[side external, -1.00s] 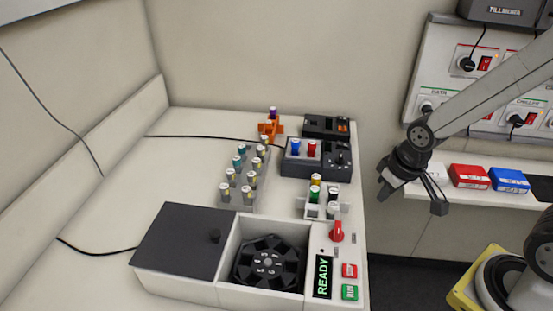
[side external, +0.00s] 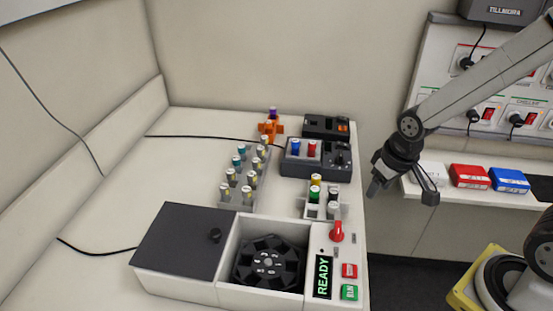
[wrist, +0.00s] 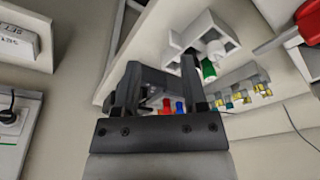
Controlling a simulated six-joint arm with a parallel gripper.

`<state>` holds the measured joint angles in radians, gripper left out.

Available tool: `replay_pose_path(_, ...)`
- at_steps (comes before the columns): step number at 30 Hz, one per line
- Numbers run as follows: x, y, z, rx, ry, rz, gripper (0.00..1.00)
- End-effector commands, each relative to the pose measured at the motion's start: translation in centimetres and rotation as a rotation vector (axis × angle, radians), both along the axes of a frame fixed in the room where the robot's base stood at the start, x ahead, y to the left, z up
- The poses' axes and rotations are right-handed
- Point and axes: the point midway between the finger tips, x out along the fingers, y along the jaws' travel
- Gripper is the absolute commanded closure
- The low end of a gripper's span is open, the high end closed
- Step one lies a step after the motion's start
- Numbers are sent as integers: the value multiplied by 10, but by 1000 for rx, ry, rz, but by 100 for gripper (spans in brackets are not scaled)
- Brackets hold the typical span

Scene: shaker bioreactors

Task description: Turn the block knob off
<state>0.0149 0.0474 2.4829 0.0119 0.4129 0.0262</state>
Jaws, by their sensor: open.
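The dark block (side external: 306,170) stands on the bench's right side, with a blue-capped vial (side external: 296,147) and a red-capped vial (side external: 312,148) in it. Its dark knob (side external: 339,158) is on the right part of its top; its exact setting is too small to tell. My gripper (side external: 402,190) is open and empty, in the air to the right of the block, past the bench edge. In the wrist view the gripper (wrist: 160,70) frames the red (wrist: 167,106) and blue (wrist: 181,108) caps; the block there is mostly hidden behind the gripper.
A small white rack (side external: 313,211) and a red knob (side external: 337,232) on the machine stand nearer the camera. A black device (side external: 326,126) sits behind the block. A shelf with white, red (side external: 470,176) and blue (side external: 509,179) boxes is to the right. Air between gripper and block looks clear.

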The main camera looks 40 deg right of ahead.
Motion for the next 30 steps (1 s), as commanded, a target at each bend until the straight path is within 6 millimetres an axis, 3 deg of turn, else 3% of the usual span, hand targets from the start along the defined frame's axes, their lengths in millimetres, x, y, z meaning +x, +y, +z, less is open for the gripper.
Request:
replay_pose_path(18, 115, -38, 16, 107, 252, -363, 46)
replay_pose_path(30, 174, -71, 19, 185, 432, -581, 46)
